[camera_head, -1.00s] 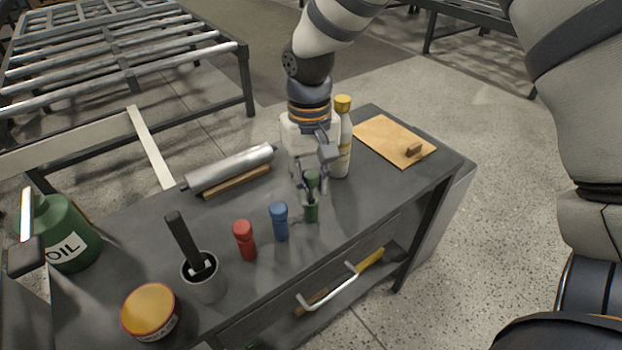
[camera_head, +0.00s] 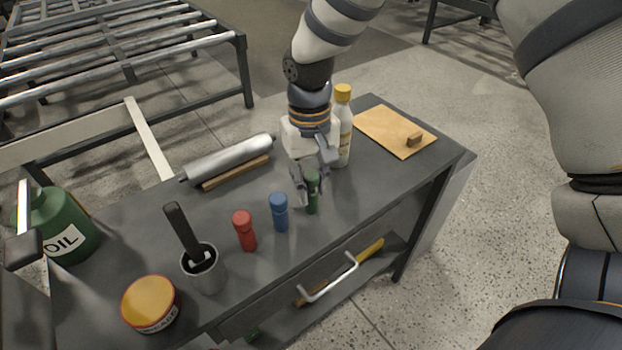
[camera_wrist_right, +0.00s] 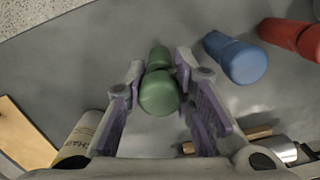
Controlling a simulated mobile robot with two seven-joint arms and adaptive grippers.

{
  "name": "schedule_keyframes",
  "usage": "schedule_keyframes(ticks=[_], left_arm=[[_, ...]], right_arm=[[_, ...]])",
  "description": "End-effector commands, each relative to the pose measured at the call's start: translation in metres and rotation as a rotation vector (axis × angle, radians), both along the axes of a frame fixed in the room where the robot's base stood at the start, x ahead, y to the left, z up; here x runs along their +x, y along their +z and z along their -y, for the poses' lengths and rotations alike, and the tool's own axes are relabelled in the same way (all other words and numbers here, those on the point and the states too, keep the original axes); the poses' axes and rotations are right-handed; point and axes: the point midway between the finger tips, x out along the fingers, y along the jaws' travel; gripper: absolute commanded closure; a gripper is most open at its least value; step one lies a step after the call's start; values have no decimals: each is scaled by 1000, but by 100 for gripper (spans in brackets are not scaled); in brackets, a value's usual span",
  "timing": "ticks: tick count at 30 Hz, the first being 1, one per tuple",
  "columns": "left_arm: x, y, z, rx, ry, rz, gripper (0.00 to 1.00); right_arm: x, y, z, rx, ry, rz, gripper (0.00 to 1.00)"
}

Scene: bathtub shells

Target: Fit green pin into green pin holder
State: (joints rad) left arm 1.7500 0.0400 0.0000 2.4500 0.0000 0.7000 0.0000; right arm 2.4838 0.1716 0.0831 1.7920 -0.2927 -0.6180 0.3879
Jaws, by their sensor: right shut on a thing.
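The green pin (camera_head: 313,181) stands upright at the right end of the row of coloured pins on the dark workbench (camera_head: 345,205). My right gripper (camera_head: 307,187) comes down from above and is shut around the pin's upper part. The green pin holder (camera_head: 312,206) is directly below, and pin and holder look like one short column. The fingers partly hide the joint, so how deep the pin sits cannot be told. In the right wrist view the pin's round head (camera_wrist_right: 159,93) lies between the two fingers.
A blue pin (camera_head: 279,211) and a red pin (camera_head: 244,230) stand close by. A white bottle with yellow cap (camera_head: 342,92) is behind the gripper. A grey cup (camera_head: 204,275), yellow-lidded tin (camera_head: 150,301), metal roller (camera_head: 230,158) and wooden board (camera_head: 395,136) surround them.

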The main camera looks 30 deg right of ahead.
Motion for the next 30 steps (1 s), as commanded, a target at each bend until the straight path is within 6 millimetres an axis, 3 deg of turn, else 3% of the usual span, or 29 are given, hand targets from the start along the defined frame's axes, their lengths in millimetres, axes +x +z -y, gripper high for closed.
schedule_keyframes(ticks=[15,16,19,30], left_arm=[[-3,-3,0,0,0,-11,100],[-3,-3,0,0,0,-11,100],[-3,-3,0,0,0,-10,100],[-3,-2,0,1,0,-10,100]], right_arm=[[-1,-13,0,-1,0,-2,100],[0,-14,0,0,0,-1,74],[0,-13,0,0,0,0,53],[1,-4,0,0,0,2,53]])
